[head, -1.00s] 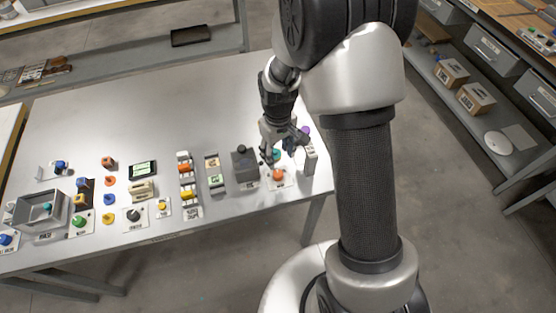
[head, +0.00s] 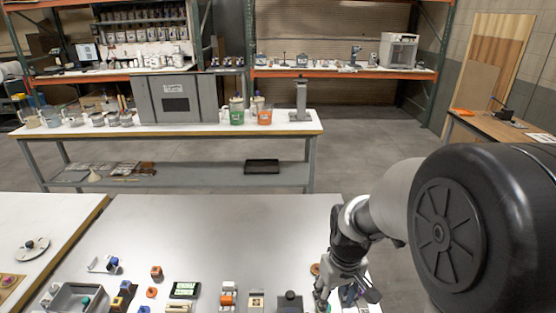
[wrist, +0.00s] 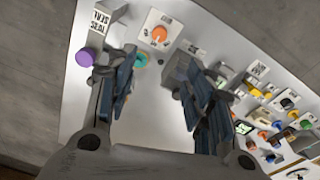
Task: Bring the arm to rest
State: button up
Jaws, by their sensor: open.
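My gripper (head: 346,284) hangs over the right end of the white table, just right of a dark grey box. In the wrist view my gripper (wrist: 166,92) has its two blue-padded fingers wide apart, with bare table showing between them and nothing held. Beyond the fingers are an orange knob (wrist: 160,34) on a white plate, a teal knob (wrist: 141,61) and a purple ball (wrist: 84,57) beside a labelled post. My arm reaches in from the right of the head view, bent at the elbow.
The white table (head: 230,230) is bare behind its front row of fixtures. A grey tray (head: 62,300) stands at its left end. A workbench (head: 90,130) with pots and a large grey cabinet (head: 181,98) stands behind, across open floor.

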jog(key=s+r+m+t, duration=0.3)
jog(key=s+r, duration=1.3)
jog(key=s, duration=0.3)
jog(key=shift+s+t, duration=0.3)
jog(key=shift+c, duration=0.4)
